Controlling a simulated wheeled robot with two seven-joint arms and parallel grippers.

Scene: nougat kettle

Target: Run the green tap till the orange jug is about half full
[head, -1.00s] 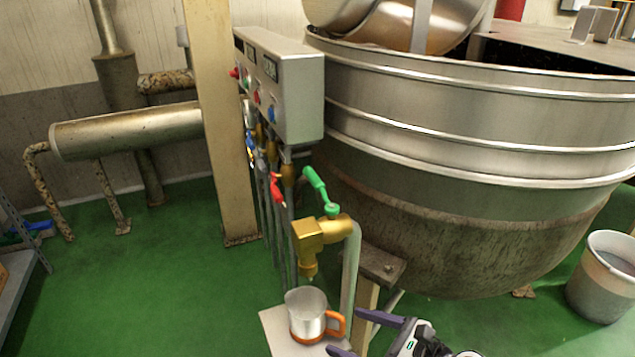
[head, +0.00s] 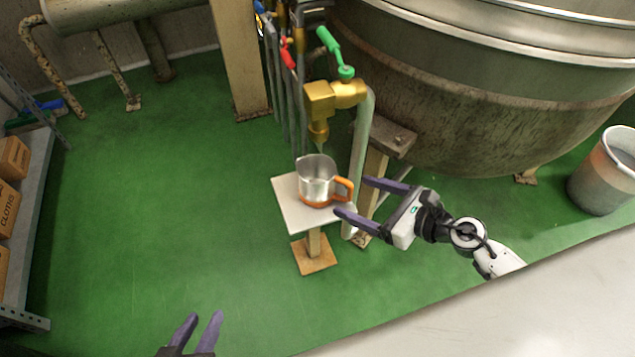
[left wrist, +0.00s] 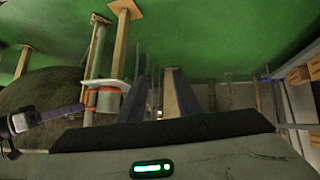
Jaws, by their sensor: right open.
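The steel jug (head: 315,180) with an orange handle and base band stands upright on a small pale stand (head: 290,207), below the brass spout (head: 318,128). It also shows in the left wrist view (left wrist: 102,99). The green tap handle (head: 330,43) sits on top of the brass tap, slanting up to the left. A faint streak shows under the spout; I cannot tell whether it is water. The jug's fill level is not clear. My right gripper (head: 355,198) is open, its fingertips beside the orange handle. My left gripper (head: 198,320) is open and empty, low at the front.
A red-handled tap (head: 287,54) and several pipes stand left of the green one, beside a cream post (head: 236,60). The big kettle (head: 450,110) is behind at right, with a grey bucket (head: 607,172). Shelves with boxes (head: 12,160) stand at far left. Green floor between is clear.

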